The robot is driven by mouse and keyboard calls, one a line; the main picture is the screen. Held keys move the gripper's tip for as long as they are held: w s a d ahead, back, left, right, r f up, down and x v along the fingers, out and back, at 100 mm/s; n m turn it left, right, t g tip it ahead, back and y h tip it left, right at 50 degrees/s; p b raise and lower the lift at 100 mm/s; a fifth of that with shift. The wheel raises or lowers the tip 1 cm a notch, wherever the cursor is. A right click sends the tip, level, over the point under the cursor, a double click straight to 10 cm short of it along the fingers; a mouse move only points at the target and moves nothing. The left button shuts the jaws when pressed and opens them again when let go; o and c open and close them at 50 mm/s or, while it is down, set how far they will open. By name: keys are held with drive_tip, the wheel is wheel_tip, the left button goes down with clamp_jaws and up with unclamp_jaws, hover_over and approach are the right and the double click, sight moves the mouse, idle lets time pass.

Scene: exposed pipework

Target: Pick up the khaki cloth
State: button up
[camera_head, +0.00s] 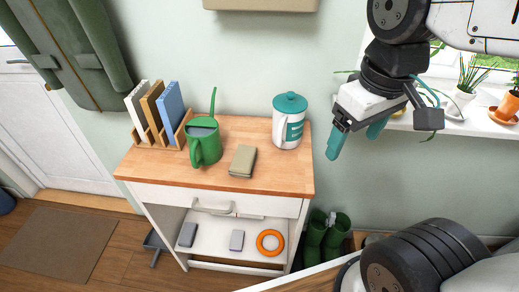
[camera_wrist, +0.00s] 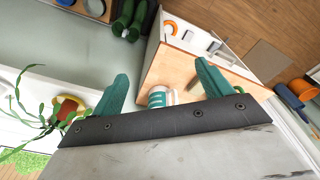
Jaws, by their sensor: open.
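The khaki cloth (camera_head: 243,161) lies folded on the wooden top of the white cabinet (camera_head: 290,180), between the green watering can and the white and teal canister.
The green watering can (camera_head: 205,142) stands left of the cloth. The canister (camera_head: 289,121) with a teal lid stands behind right; it also shows in the wrist view (camera_wrist: 160,96). A rack of books (camera_head: 158,114) is at the back left. A windowsill with plants (camera_head: 466,87) is at right.

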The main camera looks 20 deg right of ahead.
drive_tip(key=w+a+f+n, duration=0.1)
drive_tip(key=w+a+n, duration=0.1)
drive_tip(key=w+n, duration=0.4)
drive_tip(key=n+g, duration=0.1)
drive_tip(key=n, duration=2.1)
hover_over(243, 156)
wheel_tip(243, 156, down, 13)
drive_tip(key=shift+r, duration=0.2)
drive_tip(key=shift+a+f, duration=0.1)
drive_tip(key=shift+f, duration=0.25)
wheel_tip(243, 156, down, 7)
drive_tip(key=shift+s+f, duration=0.1)
drive_tip(key=shift+f, duration=0.05)
drive_tip(key=c, duration=1.1)
